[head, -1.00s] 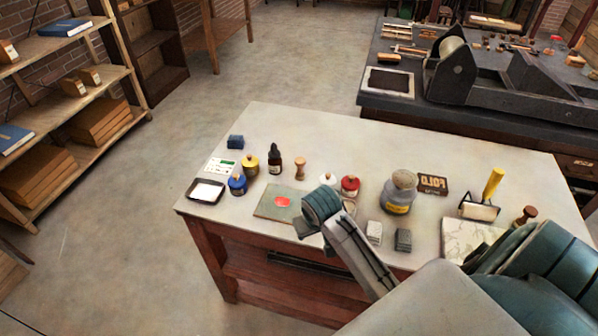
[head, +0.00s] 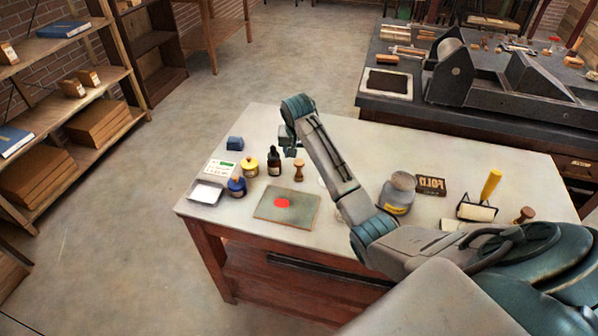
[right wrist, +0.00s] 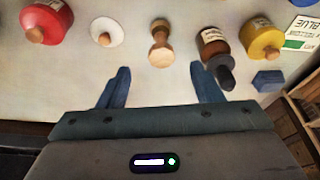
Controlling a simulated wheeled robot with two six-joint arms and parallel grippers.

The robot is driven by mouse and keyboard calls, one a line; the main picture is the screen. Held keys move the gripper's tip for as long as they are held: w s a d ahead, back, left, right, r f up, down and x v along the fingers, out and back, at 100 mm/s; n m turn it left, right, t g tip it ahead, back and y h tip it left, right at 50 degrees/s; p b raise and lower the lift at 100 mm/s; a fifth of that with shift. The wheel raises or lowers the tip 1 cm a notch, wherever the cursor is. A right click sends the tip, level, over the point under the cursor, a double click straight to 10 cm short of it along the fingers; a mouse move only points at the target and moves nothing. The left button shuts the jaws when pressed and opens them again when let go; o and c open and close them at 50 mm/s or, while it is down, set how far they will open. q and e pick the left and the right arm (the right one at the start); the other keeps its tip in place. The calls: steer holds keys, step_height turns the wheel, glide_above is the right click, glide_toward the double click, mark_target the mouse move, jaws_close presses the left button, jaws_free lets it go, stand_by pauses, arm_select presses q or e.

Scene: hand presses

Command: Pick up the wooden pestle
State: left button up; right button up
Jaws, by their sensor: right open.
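The wooden pestle (head: 299,171) stands upright on the pale table (head: 420,150), just right of the dark dropper bottle (head: 274,160). In the right wrist view the pestle (right wrist: 160,45) shows its turned, waisted shape, centred ahead of the fingertips. My right gripper (head: 291,149) is open and empty, slightly behind and above the pestle in the head view. In the right wrist view its two blue fingers (right wrist: 160,72) are spread, with the pestle in line with the gap between them. My left gripper is not in view.
Left of the pestle are the yellow jar (head: 250,168), the blue jar (head: 237,185) and a blue block (head: 235,143). A green board with a red patch (head: 300,210) lies in front.

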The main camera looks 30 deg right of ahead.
mark_target(299, 162)
steer(key=shift+x, duration=0.8)
steer(key=shift+w+d+f+p, duration=0.1)
steer(key=shift+f+p, duration=0.15)
steer(key=shift+p, duration=0.1)
steer(key=shift+p+x, duration=0.75)
steer(key=shift+x, duration=1.55)
steer(key=shift+w+r, duration=0.1)
steer(key=c, duration=1.1)
steer(key=shift+o, duration=0.2)
